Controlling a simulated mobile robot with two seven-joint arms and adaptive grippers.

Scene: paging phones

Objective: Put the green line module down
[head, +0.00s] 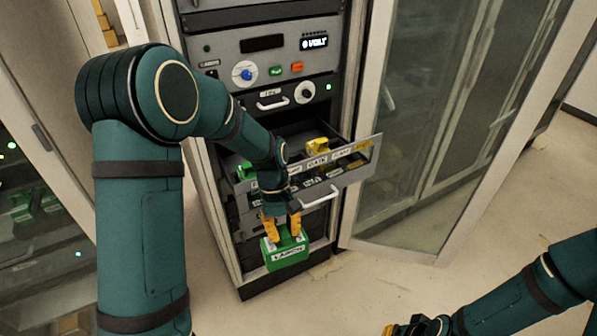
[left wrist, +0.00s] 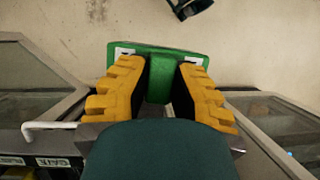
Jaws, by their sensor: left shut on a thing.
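The green line module (head: 287,254), a green block with a white label on its front, is low in front of the rack. My left gripper (head: 284,230) points down with its yellow fingers shut on the module's raised middle part. The left wrist view shows the module (left wrist: 160,62) between the two fingers (left wrist: 160,88). The head view does not show clearly whether its underside touches anything.
An open drawer (head: 350,174) juts from the rack above the module, with a yellow module (head: 317,146) and a green block (head: 245,171) in it. A glass door (head: 420,130) stands open to the right. Pale floor (head: 370,295) in front is clear.

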